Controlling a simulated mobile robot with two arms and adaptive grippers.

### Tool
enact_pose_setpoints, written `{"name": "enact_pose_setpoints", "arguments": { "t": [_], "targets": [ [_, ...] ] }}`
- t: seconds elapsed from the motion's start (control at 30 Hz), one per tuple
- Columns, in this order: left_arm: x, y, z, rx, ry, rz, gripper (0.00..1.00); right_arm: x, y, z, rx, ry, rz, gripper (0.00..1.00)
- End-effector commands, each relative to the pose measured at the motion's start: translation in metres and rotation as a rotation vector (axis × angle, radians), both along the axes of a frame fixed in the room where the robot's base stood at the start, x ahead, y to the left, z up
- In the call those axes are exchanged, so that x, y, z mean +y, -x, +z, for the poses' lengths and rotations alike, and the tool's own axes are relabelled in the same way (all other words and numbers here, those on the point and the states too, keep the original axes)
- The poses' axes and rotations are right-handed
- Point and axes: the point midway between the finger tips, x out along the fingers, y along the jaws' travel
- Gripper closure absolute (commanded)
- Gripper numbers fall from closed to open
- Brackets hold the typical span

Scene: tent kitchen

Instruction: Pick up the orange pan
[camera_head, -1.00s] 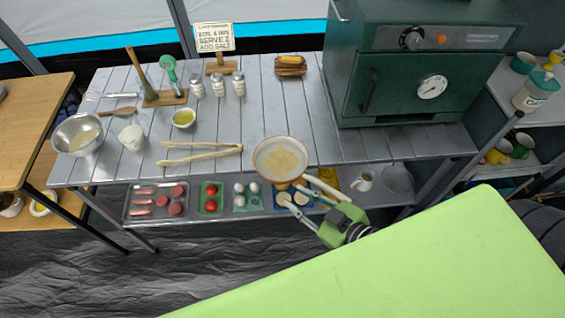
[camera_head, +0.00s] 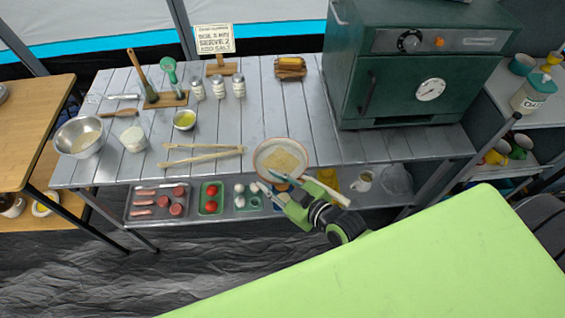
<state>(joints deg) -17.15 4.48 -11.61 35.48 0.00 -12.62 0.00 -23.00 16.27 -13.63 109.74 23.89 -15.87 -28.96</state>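The orange pan (camera_head: 258,157) sits at the front edge of the grey slatted table, with an orange rim and a pale, grainy filling inside. Its cream handle (camera_head: 330,192) points to the lower right, past the table edge. My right gripper (camera_head: 267,181) is at the pan's near rim, left of the handle. Its two fingers are apart and point to the upper left. I cannot tell whether a fingertip touches the pan. My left gripper is not in view.
Wooden tongs (camera_head: 205,158) lie left of the pan. A green oven (camera_head: 395,85) stands at the back right.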

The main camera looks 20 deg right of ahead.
Motion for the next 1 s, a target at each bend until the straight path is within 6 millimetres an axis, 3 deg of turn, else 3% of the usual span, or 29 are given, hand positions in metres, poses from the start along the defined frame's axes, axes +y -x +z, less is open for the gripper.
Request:
{"name": "enact_pose_setpoints", "arguments": {
  "t": [0.2, 0.5, 0.53, 0.6, 0.63, 1.0],
  "targets": [
    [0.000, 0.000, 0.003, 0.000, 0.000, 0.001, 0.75, 0.010, -0.026, -0.010, -0.001, 0.000, -0.001, 0.75],
    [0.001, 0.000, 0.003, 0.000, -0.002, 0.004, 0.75, 0.012, -0.029, -0.013, 0.000, 0.001, 0.000, 0.75],
    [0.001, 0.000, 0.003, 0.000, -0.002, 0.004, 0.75, 0.012, -0.029, -0.012, 0.000, 0.001, 0.000, 0.78],
    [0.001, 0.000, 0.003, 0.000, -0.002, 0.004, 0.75, 0.012, -0.029, -0.012, 0.000, 0.001, 0.000, 0.96],
    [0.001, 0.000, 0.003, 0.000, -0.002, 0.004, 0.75, 0.012, -0.029, -0.012, 0.000, 0.001, 0.000, 1.00],
    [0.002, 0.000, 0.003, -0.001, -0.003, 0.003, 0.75, 0.012, -0.030, -0.011, -0.005, 0.001, 0.000, 1.00]
  ]
}}
